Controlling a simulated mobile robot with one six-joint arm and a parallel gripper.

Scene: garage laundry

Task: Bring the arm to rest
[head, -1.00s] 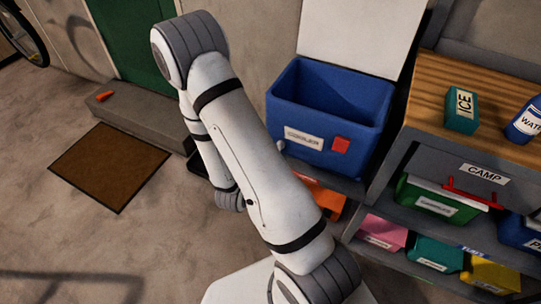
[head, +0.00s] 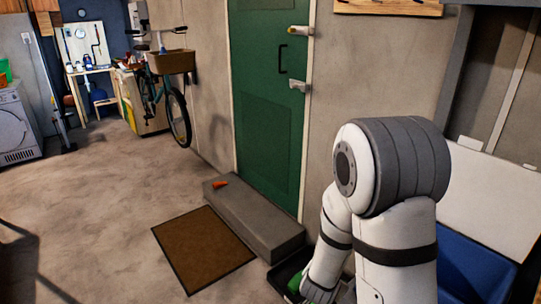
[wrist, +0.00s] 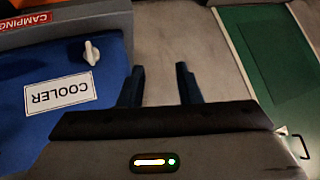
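My arm (head: 395,220) stands folded at the right of the head view, bent at a high elbow, its lower part reaching down beside the step. My gripper (wrist: 160,85) shows in the wrist view with its two dark fingers apart and nothing between them. The gripper itself cannot be made out in the head view. The blue cooler (head: 470,272) is partly hidden behind my arm, with its white lid (head: 495,205) raised. In the wrist view the cooler's label (wrist: 60,93) appears upside down, left of the fingers, near a white spigot (wrist: 91,52).
A concrete step (head: 255,222) with a small orange object (head: 220,184) lies below the green door (head: 265,100). A brown mat (head: 203,248) is in front. A dark tray (head: 285,272) sits by my arm. A bicycle (head: 175,105) stands farther back. Floor at left is open.

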